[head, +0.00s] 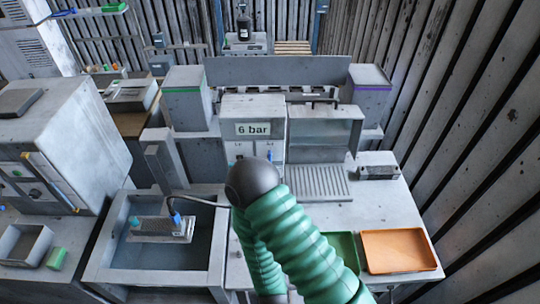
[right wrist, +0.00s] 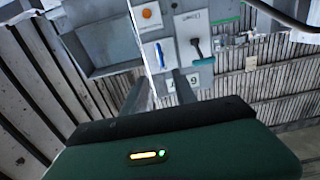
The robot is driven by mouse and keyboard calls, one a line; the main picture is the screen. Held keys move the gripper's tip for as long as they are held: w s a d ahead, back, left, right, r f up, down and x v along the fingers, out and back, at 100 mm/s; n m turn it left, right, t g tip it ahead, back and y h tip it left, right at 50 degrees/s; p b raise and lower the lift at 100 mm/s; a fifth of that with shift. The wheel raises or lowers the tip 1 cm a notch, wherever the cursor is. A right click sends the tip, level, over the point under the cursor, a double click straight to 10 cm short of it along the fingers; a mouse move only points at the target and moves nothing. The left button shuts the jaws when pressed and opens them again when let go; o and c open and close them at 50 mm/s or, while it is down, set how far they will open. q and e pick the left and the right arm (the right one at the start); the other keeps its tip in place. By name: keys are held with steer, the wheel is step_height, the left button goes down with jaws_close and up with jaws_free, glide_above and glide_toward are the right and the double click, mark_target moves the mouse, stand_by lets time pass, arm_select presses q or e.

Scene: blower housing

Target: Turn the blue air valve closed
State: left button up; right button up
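The blue air valve (right wrist: 160,54) shows in the right wrist view as a small blue lever on a pale panel. A bit of blue on the grey cabinet, likely the same valve (head: 270,155), shows in the head view just above my dark wrist joint. My right gripper (right wrist: 162,77) is open, its two grey fingers apart and pointing at the panel. The lever appears just beyond the gap between the fingertips; I cannot tell whether they touch it. In the head view my green right arm hides the gripper and the lower cabinet front. My left gripper is in neither view.
A "6 bar" sign (head: 253,129) sits on the cabinet. An orange tray (head: 398,250) lies right on the bench; a sink (head: 110,240) is left.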

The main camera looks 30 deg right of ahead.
steer(key=b+x, duration=0.9)
steer(key=x, duration=0.8)
steer(key=shift+r+b, duration=0.3)
steer(key=shift+b, duration=0.05)
steer(key=shift+c, duration=0.8)
steer(key=shift+a, duration=0.2)
steer(key=c, duration=0.5)
jaws_close()
